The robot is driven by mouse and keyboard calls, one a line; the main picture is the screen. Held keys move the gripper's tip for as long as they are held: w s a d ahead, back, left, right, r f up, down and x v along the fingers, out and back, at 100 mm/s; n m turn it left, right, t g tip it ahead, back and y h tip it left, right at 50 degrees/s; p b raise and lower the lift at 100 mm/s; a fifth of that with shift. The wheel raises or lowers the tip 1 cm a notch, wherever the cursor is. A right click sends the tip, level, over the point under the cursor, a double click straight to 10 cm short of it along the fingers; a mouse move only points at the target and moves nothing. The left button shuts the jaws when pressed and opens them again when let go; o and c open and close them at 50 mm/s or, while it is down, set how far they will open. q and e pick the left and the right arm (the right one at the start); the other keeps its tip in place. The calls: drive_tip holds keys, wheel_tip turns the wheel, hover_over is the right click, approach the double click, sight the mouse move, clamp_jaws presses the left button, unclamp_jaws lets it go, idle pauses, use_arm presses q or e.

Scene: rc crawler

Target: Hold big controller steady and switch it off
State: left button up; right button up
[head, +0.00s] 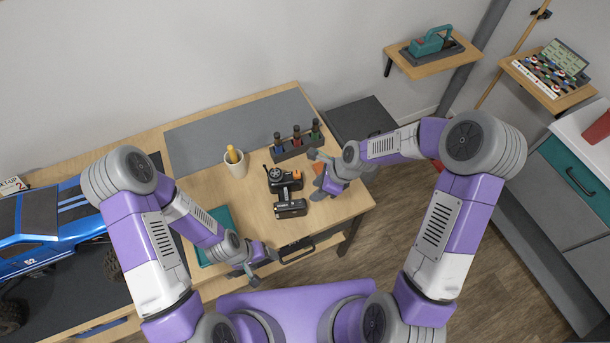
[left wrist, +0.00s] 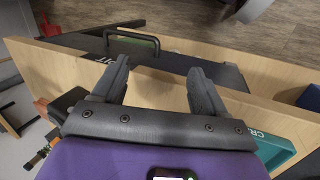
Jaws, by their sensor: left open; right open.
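My left gripper (head: 262,270) is open and empty at the bench's front edge, below and left of the controller. In the left wrist view, the two open fingers (left wrist: 160,85) have nothing between them. The controller's switch cannot be made out.
A white cup (head: 236,168) with a yellow-handled tool stands left of the controller. A rack of bottles (head: 296,146) is behind it. A blue truck (head: 48,225) is at left. A drawer handle (left wrist: 132,33) shows under the bench edge.

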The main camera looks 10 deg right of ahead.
use_arm(q)
drive_tip(key=w+d+r+m+g+y, duration=0.1)
drive_tip(key=w+d+r, duration=0.15)
drive_tip(key=w, duration=0.35)
drive_tip(key=w+d+r+m+g, duration=0.1)
drive_tip(key=w+r+m, duration=0.15)
drive_tip(key=w, duration=0.45)
wheel_tip(320, 180, up, 4)
drive_tip(key=n+t+y, duration=0.1)
drive_tip(key=t+y, duration=0.1)
drive_tip(key=y, duration=0.1)
hover_over(284, 193)
drive_tip(key=shift+s+a+f, duration=0.1)
drive_tip(key=shift+f, duration=3.7)
clamp_jaws()
